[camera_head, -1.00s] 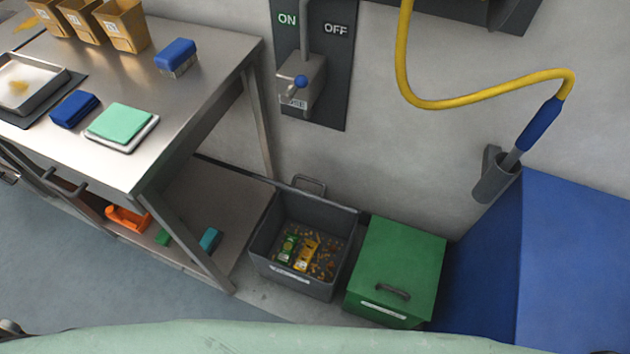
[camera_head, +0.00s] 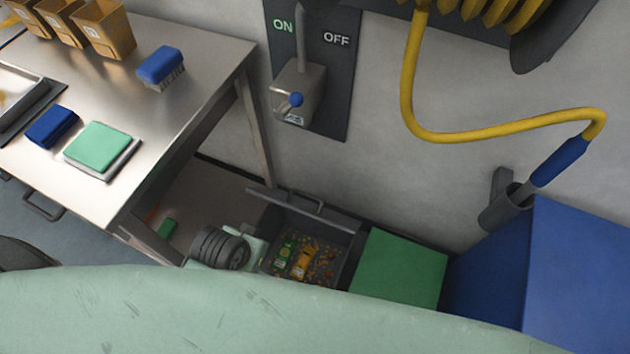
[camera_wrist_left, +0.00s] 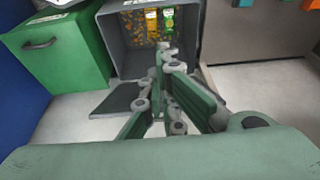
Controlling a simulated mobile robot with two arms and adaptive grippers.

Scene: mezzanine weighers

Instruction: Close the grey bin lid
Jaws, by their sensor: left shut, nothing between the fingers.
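The grey bin (camera_head: 340,275) stands on the floor against the wall, open at the top, with a yellow pack, a green pack and loose bits inside. Its grey lid (camera_head: 335,222) is raised at the back, with a handle along its edge. In the left wrist view the grey bin (camera_wrist_left: 126,62) opens beyond my left gripper (camera_wrist_left: 168,52). My left gripper is shut and empty, its fingertips overlapping the bin in the picture; contact cannot be told. In the head view, my arm hides its fingers and the bin's front. My right gripper is not in view.
A green bin (camera_head: 400,268) stands close to the right of the grey bin, with a blue block (camera_head: 570,270) beyond it. A steel table (camera_head: 190,110) is at the left. A yellow hose (camera_head: 409,85) hangs on the wall above.

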